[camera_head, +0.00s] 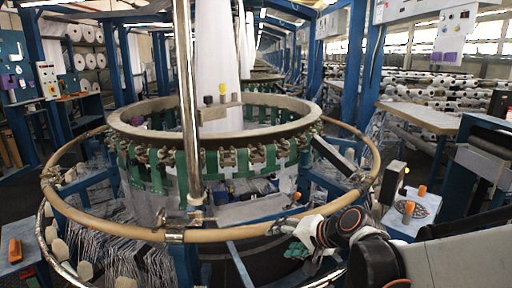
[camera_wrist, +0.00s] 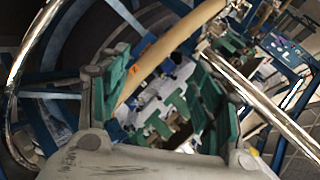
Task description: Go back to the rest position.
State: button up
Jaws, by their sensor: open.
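My gripper (camera_head: 290,238) is at the front of the circular loom, beside the tan ring rail (camera_head: 130,229), at the lower middle of the head view. My arm reaches in from the lower right. In the wrist view my gripper (camera_wrist: 165,85) has its two green-padded fingers spread apart. The tan rail (camera_wrist: 170,45) runs diagonally beyond them and passes partly behind the left finger. I see nothing held between the fingers. I cannot tell whether a finger touches the rail.
The loom's inner ring (camera_head: 215,130) carries green parts around it. A metal pole (camera_head: 187,100) stands in front. A small table (camera_head: 412,222) with orange-topped items is right of the rail. A control box (camera_head: 47,80) is at left. Blue posts and spool racks fill the back.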

jog(key=s+d+r+n+h, duration=0.1)
jog(key=s+d+n+h, duration=0.2)
jog(key=s+d, duration=0.3)
jog(key=s+d+r+n+h, duration=0.2)
jog(key=s+d, duration=0.4)
jog(key=s, duration=1)
jog(key=shift+s+n+g+h, duration=0.3)
jog(key=shift+s+n+h, duration=0.1)
jog(key=shift+h, duration=0.5)
